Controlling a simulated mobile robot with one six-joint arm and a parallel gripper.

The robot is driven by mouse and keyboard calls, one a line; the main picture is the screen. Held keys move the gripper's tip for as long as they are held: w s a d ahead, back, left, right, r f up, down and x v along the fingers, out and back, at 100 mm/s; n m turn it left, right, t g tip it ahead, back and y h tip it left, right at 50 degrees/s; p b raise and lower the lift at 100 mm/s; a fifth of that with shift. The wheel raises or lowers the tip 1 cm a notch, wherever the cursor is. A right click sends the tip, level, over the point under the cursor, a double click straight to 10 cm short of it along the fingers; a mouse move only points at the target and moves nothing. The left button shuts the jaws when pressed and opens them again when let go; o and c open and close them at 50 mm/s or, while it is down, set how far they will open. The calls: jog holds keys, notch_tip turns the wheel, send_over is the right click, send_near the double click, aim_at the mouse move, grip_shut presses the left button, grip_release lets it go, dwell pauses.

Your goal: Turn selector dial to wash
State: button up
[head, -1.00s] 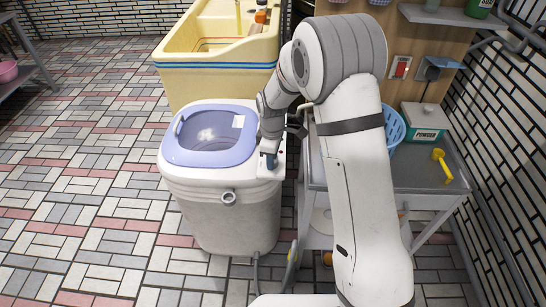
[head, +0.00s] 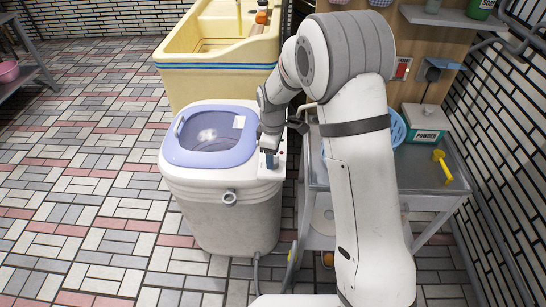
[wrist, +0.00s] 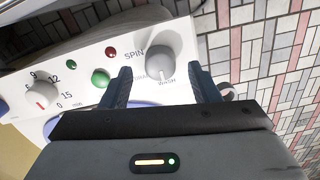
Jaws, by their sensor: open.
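The selector dial (wrist: 158,64) is a grey round knob on the white panel of the washing machine (head: 228,212). My gripper (wrist: 161,78) is open, with one finger on each side of the dial and visible gaps between. In the head view my gripper (head: 270,160) is over the panel on the machine's right side, and hides the dial.
A timer dial (wrist: 41,94) with numbers and red and green round indicators (wrist: 101,78) share the panel. The machine's blue lid (head: 185,157) is left of my gripper. A yellow sink (head: 185,75) stands behind. A metal table (head: 425,170) with a powder box (head: 424,128) stands right.

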notch_tip(320, 180, up, 6)
jog(key=shift+f+p, duration=0.1)
jog(key=shift+p, duration=0.2)
dwell(0.3)
